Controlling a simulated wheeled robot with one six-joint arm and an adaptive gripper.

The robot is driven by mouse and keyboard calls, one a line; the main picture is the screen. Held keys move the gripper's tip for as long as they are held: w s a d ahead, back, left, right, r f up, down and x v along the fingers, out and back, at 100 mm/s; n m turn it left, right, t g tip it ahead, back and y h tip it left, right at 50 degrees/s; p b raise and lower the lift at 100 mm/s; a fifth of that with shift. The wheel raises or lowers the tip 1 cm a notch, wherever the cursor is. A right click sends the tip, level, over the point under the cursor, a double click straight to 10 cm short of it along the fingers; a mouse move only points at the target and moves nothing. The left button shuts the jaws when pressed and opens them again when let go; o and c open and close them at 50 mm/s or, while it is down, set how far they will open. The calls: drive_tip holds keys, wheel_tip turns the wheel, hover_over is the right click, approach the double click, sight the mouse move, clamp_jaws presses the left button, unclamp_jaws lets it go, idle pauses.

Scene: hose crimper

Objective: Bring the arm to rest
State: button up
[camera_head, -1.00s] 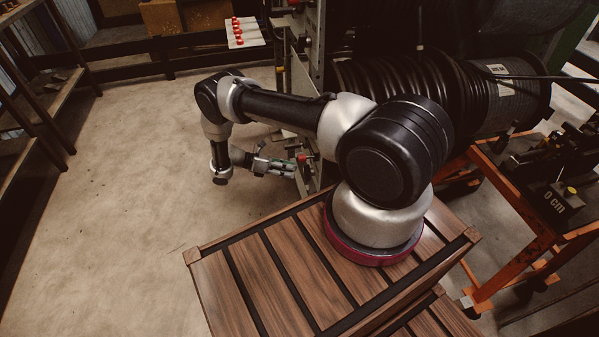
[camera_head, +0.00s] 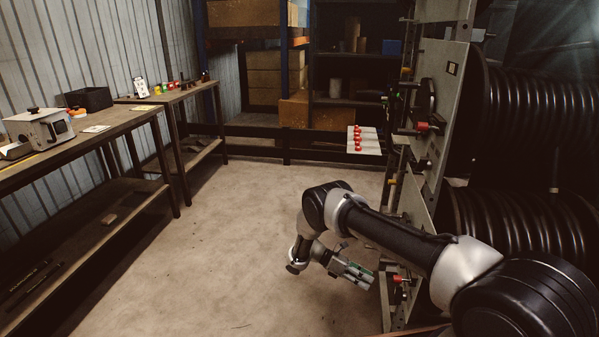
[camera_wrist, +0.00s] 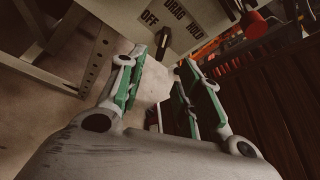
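My arm (camera_head: 395,233) reaches out from the lower right and bends down at the elbow. My gripper (camera_head: 368,276) hangs above the floor, close to the lower part of a grey upright panel (camera_head: 415,215). In the wrist view, the two green-padded fingers of my gripper (camera_wrist: 160,70) stand apart, with no object held between them. Beyond them is the panel face (camera_wrist: 120,20) with OFF, DRAG and HOLD lettering and a dark lever (camera_wrist: 164,40). Whether a fingertip touches the lever is unclear.
A red knob (camera_wrist: 253,25) juts from the panel near the right finger. Large black ribbed hose reels (camera_head: 530,230) stand at right. A small white board with red pieces (camera_head: 372,142) projects beyond the panel. Workbenches (camera_head: 75,140) line the left wall. The middle floor (camera_head: 220,250) is clear.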

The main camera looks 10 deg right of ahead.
drive_tip(key=s+m+g+y, duration=0.1)
drive_tip(key=s+m+y, duration=0.15)
drive_tip(key=s, duration=0.45)
drive_tip(key=s+r+m+t+y, duration=0.15)
drive_tip(key=r+m, duration=0.25)
drive_tip(key=r, duration=0.8)
drive_tip(key=s+r+m+y, duration=0.2)
drive_tip(key=r+m+y, duration=0.15)
drive_tip(key=r, duration=0.85)
drive_tip(key=s+r+m+t+y, duration=0.15)
drive_tip(key=r+m, duration=0.25)
drive_tip(key=r, duration=0.8)
drive_tip(key=s+d+r+m+t+y, duration=0.1)
drive_tip(key=s+r+t, duration=0.3)
drive_tip(key=s+r, duration=0.4)
drive_tip(key=s+d+r+m+t+y, duration=0.2)
drive_tip(key=s+d+r+m+t, duration=0.1)
drive_tip(key=s+r, duration=0.6)
wheel_tip(320, 180, up, 4)
drive_tip(key=shift+s+d+t, duration=0.25)
drive_tip(key=shift+d+t, duration=0.35)
drive_tip(key=shift+t, duration=0.4)
drive_tip(key=shift+d, duration=0.15)
